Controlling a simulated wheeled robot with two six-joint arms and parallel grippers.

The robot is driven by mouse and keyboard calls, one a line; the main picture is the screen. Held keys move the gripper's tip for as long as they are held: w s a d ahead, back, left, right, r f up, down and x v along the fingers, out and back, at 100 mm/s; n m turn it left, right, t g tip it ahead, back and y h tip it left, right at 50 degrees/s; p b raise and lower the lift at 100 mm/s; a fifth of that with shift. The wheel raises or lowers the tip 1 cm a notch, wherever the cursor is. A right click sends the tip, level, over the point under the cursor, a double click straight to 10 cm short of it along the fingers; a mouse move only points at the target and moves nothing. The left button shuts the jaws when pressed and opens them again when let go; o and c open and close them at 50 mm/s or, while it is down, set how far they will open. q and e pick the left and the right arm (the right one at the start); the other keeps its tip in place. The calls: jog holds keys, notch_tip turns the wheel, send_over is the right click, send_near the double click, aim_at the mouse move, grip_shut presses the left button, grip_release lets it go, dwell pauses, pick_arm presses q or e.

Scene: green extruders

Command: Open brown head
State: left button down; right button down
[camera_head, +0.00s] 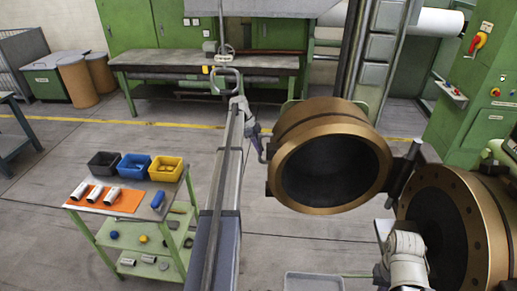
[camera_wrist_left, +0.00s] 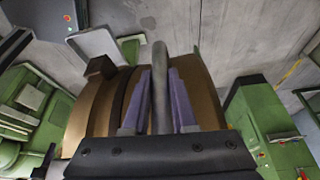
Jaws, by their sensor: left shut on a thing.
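The brown head (camera_head: 290,135) is a thick bronze ring with a dark, hollow inside, swung out from the extruder's round flanged end (camera_head: 487,228) at the lower right. A dark hinge (camera_head: 405,172) joins the two. My left gripper (camera_head: 259,136) is at the head's left side, shut on its grey handle (camera_head: 263,152). In the left wrist view, the handle (camera_wrist_left: 160,75) stands between the two purple-grey fingers (camera_wrist_left: 159,105), with the brown head (camera_wrist_left: 100,105) behind it. Part of my right arm shows at the lower right of the head view; its gripper does not show.
A green cart (camera_head: 88,226) with small bins and white cylinders stands at the left. A green workbench (camera_head: 170,62) is at the back. A grey tray (camera_head: 314,282) is at the bottom, below the head. Open floor lies left of the head.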

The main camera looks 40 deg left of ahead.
pick_arm(q)
jog(key=shift+w, duration=0.3)
jog(key=c, duration=0.8)
grip_release()
jog(key=shift+o, duration=0.3)
